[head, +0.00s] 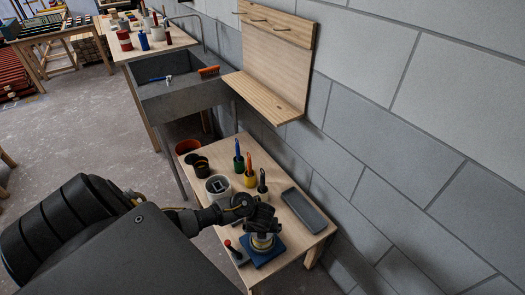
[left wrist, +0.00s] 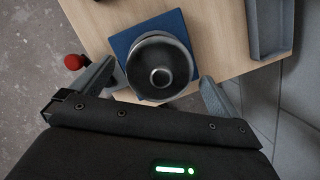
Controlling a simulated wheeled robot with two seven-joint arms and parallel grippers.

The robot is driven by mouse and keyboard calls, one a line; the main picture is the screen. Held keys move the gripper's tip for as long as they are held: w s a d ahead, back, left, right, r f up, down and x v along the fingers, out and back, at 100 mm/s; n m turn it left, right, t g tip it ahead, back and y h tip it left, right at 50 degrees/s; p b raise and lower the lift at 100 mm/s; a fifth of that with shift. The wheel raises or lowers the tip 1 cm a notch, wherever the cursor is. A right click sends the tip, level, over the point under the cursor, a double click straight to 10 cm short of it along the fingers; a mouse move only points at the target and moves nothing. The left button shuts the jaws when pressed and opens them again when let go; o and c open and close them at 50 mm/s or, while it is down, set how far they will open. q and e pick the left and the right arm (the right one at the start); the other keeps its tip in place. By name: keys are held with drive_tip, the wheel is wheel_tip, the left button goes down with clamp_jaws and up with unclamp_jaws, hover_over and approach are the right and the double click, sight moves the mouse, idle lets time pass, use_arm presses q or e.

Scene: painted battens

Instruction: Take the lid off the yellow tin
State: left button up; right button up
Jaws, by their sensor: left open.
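In the left wrist view a round dark lid (left wrist: 160,68) with a pale-rimmed knob in its middle sits on the tin. It hides the tin's body there. In the head view a little of the tin (head: 263,243) shows below my gripper. The tin stands on a blue square mat (head: 272,250), which also shows in the left wrist view (left wrist: 122,42). My left gripper (head: 262,223) is open above the tin. In the left wrist view its fingers (left wrist: 153,88) are spread to either side of the lid's near part, with nothing held. My right gripper is not in view.
A red-knobbed tool (head: 230,246) lies left of the mat. A grey tray (head: 304,212) is on the right, near the block wall. Behind stand a white pot (head: 218,188) and several small cups with brushes. A wooden rack (head: 272,70) and a sink (head: 180,93) are farther back.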

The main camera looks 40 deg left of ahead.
use_arm(q)
drive_tip(key=c, duration=0.9)
drive_tip(key=shift+c, duration=0.2)
drive_tip(key=shift+r, duration=0.1)
